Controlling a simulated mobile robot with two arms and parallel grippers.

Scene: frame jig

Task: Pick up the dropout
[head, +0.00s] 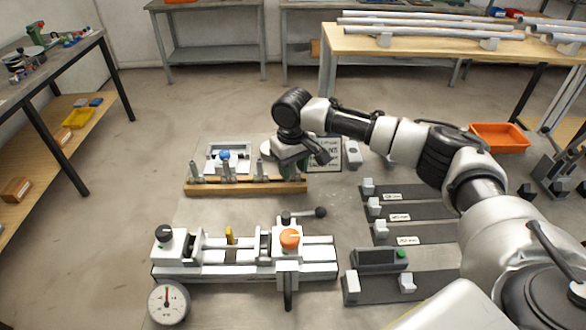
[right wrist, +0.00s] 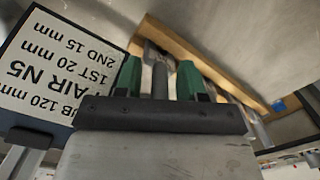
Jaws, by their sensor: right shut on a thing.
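My right gripper (head: 292,160) is over the right end of a wooden rack (head: 232,188) in the head view. In the right wrist view its green fingertips (right wrist: 158,75) are shut on a grey metal dropout (right wrist: 160,82). The dropout stands between the fingers, its far end in front of the wooden bar (right wrist: 190,57). I cannot tell whether it still touches the rack. In the head view the gripper hides it. Several other grey metal pieces (head: 195,172) stand along the rack. My left gripper is not in view.
A sign (head: 327,153) with printed lengths stands right of the rack. A clamping jig (head: 240,258) with a dial gauge (head: 168,303) lies in front. Dark strips with grey blocks (head: 420,210) lie to the right, under my arm. A gap of bare tabletop separates rack and jig.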

